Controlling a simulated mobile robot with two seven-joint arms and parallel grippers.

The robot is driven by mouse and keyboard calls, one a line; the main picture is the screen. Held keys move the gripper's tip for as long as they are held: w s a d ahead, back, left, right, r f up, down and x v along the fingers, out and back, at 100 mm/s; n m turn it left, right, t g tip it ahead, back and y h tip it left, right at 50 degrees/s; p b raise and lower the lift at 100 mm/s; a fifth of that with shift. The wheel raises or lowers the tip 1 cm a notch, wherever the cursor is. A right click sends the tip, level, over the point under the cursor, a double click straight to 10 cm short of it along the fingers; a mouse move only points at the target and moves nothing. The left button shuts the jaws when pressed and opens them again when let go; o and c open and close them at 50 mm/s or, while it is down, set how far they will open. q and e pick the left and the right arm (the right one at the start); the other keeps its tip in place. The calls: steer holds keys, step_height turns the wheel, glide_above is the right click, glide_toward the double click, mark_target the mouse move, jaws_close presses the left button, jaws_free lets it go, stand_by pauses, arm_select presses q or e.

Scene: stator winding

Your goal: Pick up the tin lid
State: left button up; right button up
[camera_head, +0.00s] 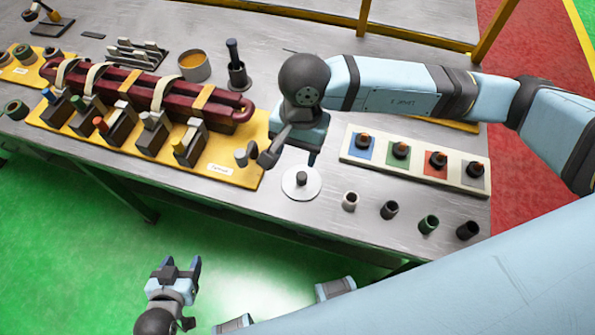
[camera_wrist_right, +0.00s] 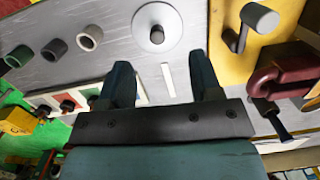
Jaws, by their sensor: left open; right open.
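The tin lid, a white round disc with a dark knob (camera_head: 301,183), lies flat on the grey bench near its front edge. It also shows in the right wrist view, top centre (camera_wrist_right: 140,36). The open tin (camera_head: 194,67) with yellowish contents stands further back, behind the yellow board. My right gripper (camera_head: 290,157) is open and empty, above the bench just behind the lid. In the right wrist view its fingers (camera_wrist_right: 160,68) are apart, with the lid beyond them and not between them. My left gripper (camera_head: 181,264) is open and empty, in front of the bench over the green floor.
Several small sleeves (camera_head: 389,209) stand along the front edge right of the lid. A white tray with coloured squares (camera_head: 380,153) lies behind them. The yellow board (camera_head: 235,171) with blocks and a dark red coil (camera_head: 150,92) is left of the lid, beside a dark upright tool (camera_head: 237,72).

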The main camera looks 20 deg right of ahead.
mark_target(302, 175)
steer(key=shift+t+h, duration=0.4)
steer(key=shift+h, duration=0.2)
steer(key=f, duration=0.2)
steer(key=w+d+f, duration=0.1)
steer(key=f, duration=0.2)
steer(key=d+f+p, duration=0.1)
steer(key=f, duration=0.2)
steer(key=shift+w, duration=0.25)
steer(key=f, duration=0.1)
steer(key=f+p, duration=0.1)
steer(key=f, duration=0.2)
steer(key=shift+s+a+f, duration=0.2)
steer(key=shift+s+f, duration=0.05)
steer(key=shift+f, duration=0.5)
steer(key=c, duration=1)
